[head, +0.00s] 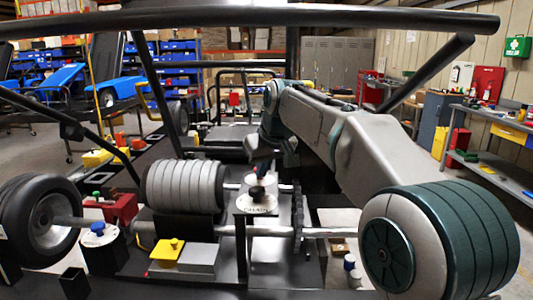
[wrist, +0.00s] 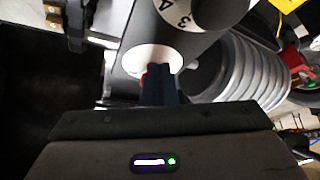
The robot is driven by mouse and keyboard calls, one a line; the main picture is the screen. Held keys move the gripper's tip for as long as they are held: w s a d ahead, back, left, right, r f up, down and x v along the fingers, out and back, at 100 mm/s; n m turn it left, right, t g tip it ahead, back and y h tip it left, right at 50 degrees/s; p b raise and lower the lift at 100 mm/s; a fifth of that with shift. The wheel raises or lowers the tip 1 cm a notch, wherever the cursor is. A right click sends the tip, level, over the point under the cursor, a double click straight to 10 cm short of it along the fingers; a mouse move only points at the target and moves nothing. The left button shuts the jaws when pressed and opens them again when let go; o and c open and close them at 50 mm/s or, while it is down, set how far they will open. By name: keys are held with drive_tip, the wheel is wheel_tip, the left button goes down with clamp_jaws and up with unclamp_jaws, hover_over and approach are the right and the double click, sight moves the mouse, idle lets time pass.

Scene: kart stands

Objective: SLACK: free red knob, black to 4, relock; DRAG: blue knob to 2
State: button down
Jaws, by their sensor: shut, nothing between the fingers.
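The black knob (head: 257,193) stands upright on a white-topped dial post near the middle of the head view. The wrist view shows part of its dial (wrist: 190,12) with the figures 3 and 4. A small piece of the red knob (wrist: 146,78) shows beside my fingers, against a white disc (wrist: 153,55) on the post's side. My gripper (wrist: 160,75) is shut and empty, its tips at the disc and hiding most of the red knob; I cannot tell whether they touch. The blue knob (head: 97,228) sits on its own post at lower left, away from my gripper.
A ribbed grey cylinder (head: 185,187) lies left of the dial post and a metal axle (head: 330,232) runs past it. Black frame bars (head: 250,17) cross above. A yellow block (head: 172,250) and a wheel (head: 38,220) are at lower left.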

drive_tip(key=shift+w+d+r+p, duration=0.1)
drive_tip(key=shift+d+p, duration=0.25)
drive_tip(key=shift+p, duration=0.15)
drive_tip(key=shift+w+d+p, duration=0.15)
drive_tip(key=shift+d+p, duration=0.15)
drive_tip(key=shift+p, duration=0.1)
drive_tip(key=shift+w+d+p, duration=0.3)
drive_tip(key=shift+p, duration=0.2)
drive_tip(key=shift+s, duration=0.1)
drive_tip(key=shift+s+d, duration=0.2)
drive_tip(key=shift+d, duration=0.05)
wheel_tip(320, 180, up, 6)
drive_tip(key=p, duration=0.5)
drive_tip(key=shift+p, duration=0.3)
